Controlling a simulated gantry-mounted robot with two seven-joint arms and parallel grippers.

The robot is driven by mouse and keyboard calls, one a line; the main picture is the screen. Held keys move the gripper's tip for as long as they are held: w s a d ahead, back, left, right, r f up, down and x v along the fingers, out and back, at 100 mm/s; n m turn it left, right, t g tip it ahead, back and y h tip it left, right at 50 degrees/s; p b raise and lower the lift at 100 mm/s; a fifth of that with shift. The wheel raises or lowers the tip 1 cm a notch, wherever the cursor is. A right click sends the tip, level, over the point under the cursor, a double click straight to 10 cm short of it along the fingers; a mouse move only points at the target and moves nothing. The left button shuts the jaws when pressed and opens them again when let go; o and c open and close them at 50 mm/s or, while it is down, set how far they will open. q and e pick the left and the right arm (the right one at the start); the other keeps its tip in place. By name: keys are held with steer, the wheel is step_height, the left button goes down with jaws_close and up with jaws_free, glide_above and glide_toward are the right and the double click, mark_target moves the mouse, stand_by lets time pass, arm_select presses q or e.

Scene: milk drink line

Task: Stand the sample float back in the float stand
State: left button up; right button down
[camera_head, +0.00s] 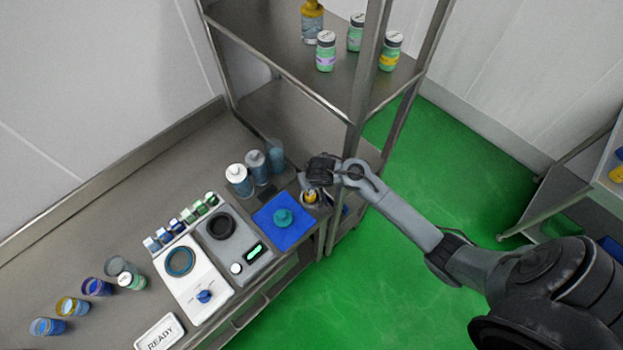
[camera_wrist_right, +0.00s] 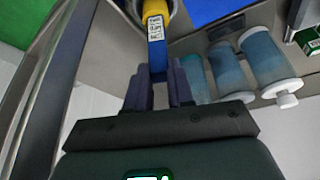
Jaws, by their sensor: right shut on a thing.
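The sample float shows in the right wrist view as a yellow body with a printed label (camera_wrist_right: 155,28) and a blue section held between the fingers. My right gripper (camera_wrist_right: 158,88) is shut on the blue section. In the head view the gripper (camera_head: 311,183) is at the bench's right end, with the yellow of the float (camera_head: 311,196) just below it. A round, grey-rimmed holder, apparently the float stand (camera_head: 320,204), surrounds the yellow end. Its rim also shows at the top of the wrist view (camera_wrist_right: 173,14). I cannot tell how deep the float sits. My left gripper is not in view.
A blue mat (camera_head: 270,229) with a teal item (camera_head: 283,218) lies left of the stand. Several bluish bottles (camera_head: 238,180) stand behind the mat. A metal rack post (camera_head: 362,90) rises close behind my right gripper. Green floor (camera_head: 400,260) lies beyond the bench edge.

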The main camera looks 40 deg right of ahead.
steer(key=shift+f+b, duration=0.4)
steer(key=shift+f, duration=0.15)
steer(key=c, duration=1.3)
jaws_free()
steer(key=shift+o, duration=0.2)
steer(key=shift+r, duration=0.1)
steer(key=p+v, duration=1)
steer(key=p, duration=0.2)
steer(key=shift+s+r, duration=0.25)
steer(key=shift+r, duration=0.1)
